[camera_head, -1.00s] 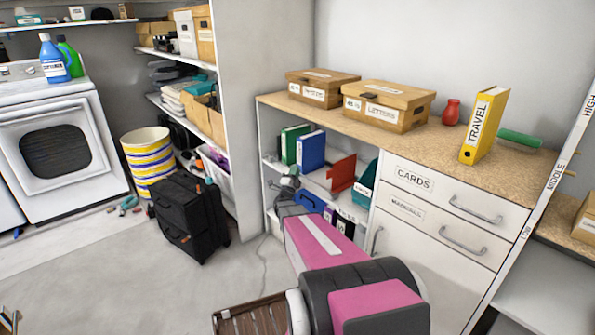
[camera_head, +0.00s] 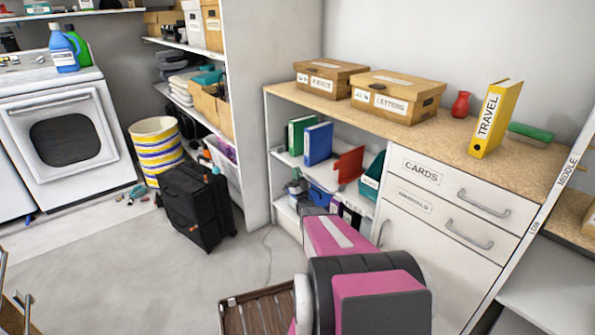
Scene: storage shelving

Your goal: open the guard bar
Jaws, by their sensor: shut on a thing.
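My arm's pink and dark grey links reach from the bottom toward the open shelf bay left of the drawers. My gripper (camera_head: 297,187) is at the far end, small and mostly covered by my pink link, low by the shelf. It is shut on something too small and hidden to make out. I cannot pick out a guard bar clearly; any bar at the gripper is hidden or too small. The shelf bay (camera_head: 272,153) holds a green binder (camera_head: 297,136), a blue binder (camera_head: 318,143) and a red file holder (camera_head: 348,167).
A black suitcase (camera_head: 194,205) and striped bin (camera_head: 156,150) stand left. A slatted brown tray (camera_head: 228,318) is at the bottom.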

